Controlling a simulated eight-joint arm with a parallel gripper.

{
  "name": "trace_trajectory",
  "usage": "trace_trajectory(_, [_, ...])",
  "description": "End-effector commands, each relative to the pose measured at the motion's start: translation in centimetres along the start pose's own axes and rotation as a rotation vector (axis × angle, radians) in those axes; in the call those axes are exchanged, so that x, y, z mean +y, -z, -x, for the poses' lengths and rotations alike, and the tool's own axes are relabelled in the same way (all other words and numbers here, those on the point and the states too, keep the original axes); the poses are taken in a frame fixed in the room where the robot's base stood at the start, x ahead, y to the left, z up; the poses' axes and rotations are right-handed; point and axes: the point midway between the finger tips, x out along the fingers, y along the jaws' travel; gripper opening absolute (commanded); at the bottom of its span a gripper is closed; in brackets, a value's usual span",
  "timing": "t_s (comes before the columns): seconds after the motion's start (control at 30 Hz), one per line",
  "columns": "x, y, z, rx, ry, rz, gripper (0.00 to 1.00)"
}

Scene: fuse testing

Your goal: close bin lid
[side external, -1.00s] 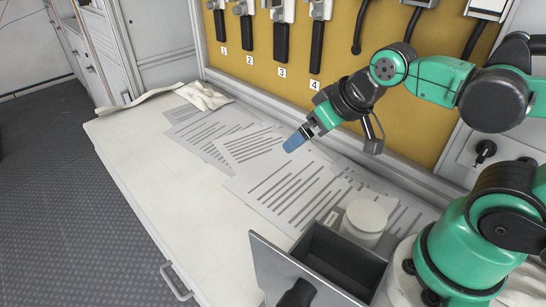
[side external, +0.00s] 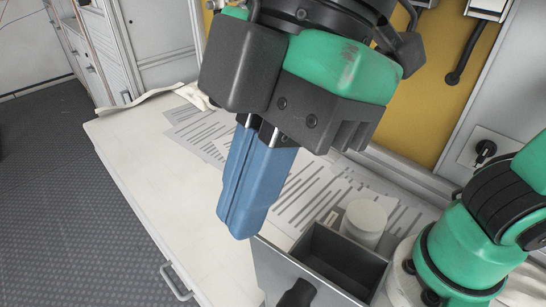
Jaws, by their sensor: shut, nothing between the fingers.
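The bin (side external: 345,267) is a dark grey open-topped box at the bottom of the view, and I can see into it. A flat grey panel, which looks like its lid (side external: 272,268), stands up along the bin's left side with a black knob (side external: 298,293) on it. The bottom of the panel is cut off by the frame. My gripper (side external: 238,226) is large in the foreground, its blue fingers shut together and empty, pointing down. The fingertips appear beside the panel's upper left corner; I cannot tell whether they touch it.
A white round container (side external: 364,220) stands just behind the bin. Printed sheets (side external: 310,192) lie on the pale bench (side external: 150,180). A cloth (side external: 190,94) lies at the back left. A metal handle (side external: 177,282) sticks out from the bench front. The bench's left part is clear.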

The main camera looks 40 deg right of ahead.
Motion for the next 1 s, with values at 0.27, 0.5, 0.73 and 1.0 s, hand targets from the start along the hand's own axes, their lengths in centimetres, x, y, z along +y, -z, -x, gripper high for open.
trace_trajectory(0.27, [-3.7,1.6,0.9,-0.012,0.094,0.188,0.00])
trace_trajectory(0.5, [-4.0,1.5,-2.4,-0.012,0.093,0.186,0.00])
trace_trajectory(0.73, [-4.4,1.4,-6.7,-0.012,0.092,0.184,0.00])
trace_trajectory(1.0, [-4.1,-0.6,-8.1,-0.012,0.090,0.178,0.00])
